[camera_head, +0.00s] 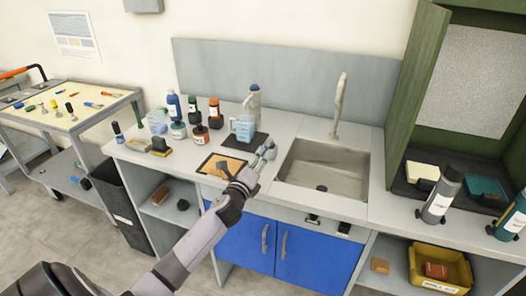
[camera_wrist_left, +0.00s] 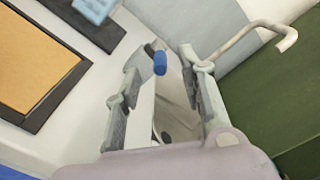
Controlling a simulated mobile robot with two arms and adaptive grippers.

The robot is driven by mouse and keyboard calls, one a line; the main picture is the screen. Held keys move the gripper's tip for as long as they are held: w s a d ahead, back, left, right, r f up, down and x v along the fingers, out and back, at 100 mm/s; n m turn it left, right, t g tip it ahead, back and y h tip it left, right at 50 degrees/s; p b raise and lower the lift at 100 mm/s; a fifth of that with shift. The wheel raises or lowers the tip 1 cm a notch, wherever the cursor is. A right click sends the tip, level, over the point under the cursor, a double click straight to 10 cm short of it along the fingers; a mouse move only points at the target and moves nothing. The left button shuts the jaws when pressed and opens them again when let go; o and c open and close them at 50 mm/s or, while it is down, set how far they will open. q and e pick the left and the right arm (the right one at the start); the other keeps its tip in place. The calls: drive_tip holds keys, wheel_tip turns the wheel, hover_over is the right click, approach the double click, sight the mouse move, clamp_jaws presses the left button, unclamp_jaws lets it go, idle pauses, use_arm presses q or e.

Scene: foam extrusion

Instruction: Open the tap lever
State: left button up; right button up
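The tap (camera_head: 338,105) is a pale, slim spout standing at the back edge of the sink. In the left wrist view the tap (camera_wrist_left: 252,36) rises past the right finger and hooks over at the upper right. A separate lever is not clear on it in the head view. My left gripper (camera_head: 268,149) is over the counter just left of the basin, apart from the tap. In the wrist view my left gripper (camera_wrist_left: 170,62) has its fingers spread. A small blue capsule shape (camera_wrist_left: 160,63) shows by the left fingertip; I cannot tell what it belongs to. My right gripper is out of view.
The steel sink (camera_head: 325,168) lies right of the gripper, its basin empty. A blue measuring jug (camera_head: 243,128) on a dark mat and several bottles stand behind and left. An orange board (camera_head: 222,165) lies near the front edge. A green cabinet (camera_head: 410,85) rises at the right.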

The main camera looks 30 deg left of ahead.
sight(267, 147)
use_arm(q)
drive_tip(key=shift+x, duration=2.35)
drive_tip(key=shift+c, duration=0.4)
clamp_jaws()
